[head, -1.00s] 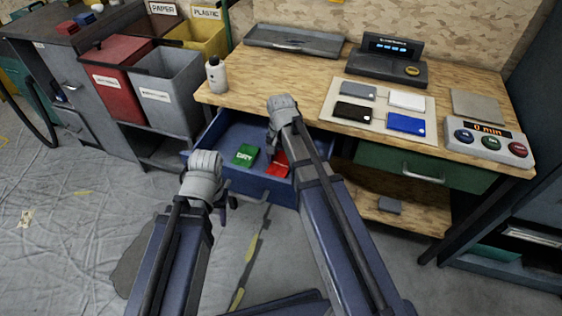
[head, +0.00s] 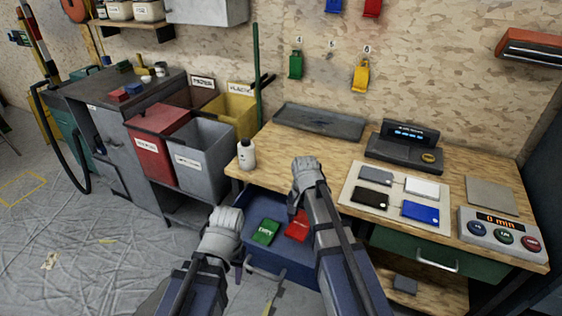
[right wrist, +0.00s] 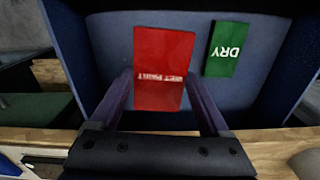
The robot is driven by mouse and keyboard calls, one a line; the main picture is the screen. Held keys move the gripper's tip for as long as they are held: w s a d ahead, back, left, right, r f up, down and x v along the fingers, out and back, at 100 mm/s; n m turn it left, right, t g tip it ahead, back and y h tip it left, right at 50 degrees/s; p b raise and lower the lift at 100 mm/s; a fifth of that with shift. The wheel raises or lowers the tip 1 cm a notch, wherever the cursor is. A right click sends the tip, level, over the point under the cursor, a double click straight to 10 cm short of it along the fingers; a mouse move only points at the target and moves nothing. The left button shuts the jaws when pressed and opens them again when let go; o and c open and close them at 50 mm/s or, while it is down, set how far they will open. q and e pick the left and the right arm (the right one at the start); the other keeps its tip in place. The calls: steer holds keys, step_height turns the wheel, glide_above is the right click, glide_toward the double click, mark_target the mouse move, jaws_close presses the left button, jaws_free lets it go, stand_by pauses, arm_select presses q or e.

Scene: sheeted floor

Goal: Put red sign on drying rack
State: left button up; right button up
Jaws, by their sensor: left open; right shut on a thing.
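The red sign (head: 298,227), lettered "WET PAINT", is in the open blue drawer (head: 282,262) under the bench; it fills the middle of the right wrist view (right wrist: 162,62). My right gripper (head: 294,211) is shut on the red sign, with a finger along each side of it. A green "DRY" sign (head: 265,232) lies beside it in the drawer, also in the right wrist view (right wrist: 223,48). My left gripper (head: 240,270) is open and empty in front of the drawer's left side. A low dark grey tray-like rack (head: 318,122) lies at the bench's back left.
A white bottle (head: 247,155) stands at the bench's left edge. A pale mat (head: 384,220) with several coloured panels, a dark display device (head: 404,148) and a button box (head: 498,232) take up the right. Bins (head: 205,155) stand left.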

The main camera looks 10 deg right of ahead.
mark_target(302, 225)
step_height(302, 225, up, 9)
steer(key=p, duration=0.8)
steer(key=shift+d, duration=0.1)
